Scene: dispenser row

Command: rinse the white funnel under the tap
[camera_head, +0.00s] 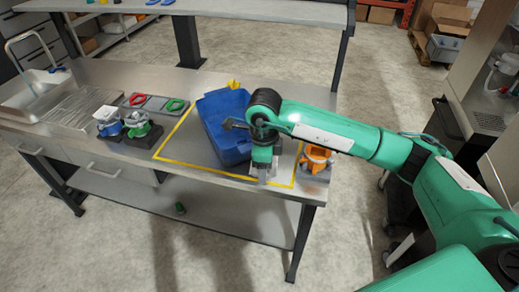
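The tap (28,42) arches over the steel sink (30,92) at the far left of the bench. I cannot clearly make out the white funnel. A small white piece (106,113) sits on a blue holder left of centre, but its shape is too small to name. My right gripper (263,178) points down at the bench's front, just before the blue bin (224,122) and left of an orange holder (317,158). Something pale shows by its fingers; whether it is held, and the finger opening, is unclear. My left gripper is not in view.
A green holder (142,128) stands beside the blue one. Red (137,99) and green (176,105) rings lie on a grey tray behind. Yellow tape (185,164) marks an area around the bin. A raised shelf runs along the back. The bench between tape and bin is clear.

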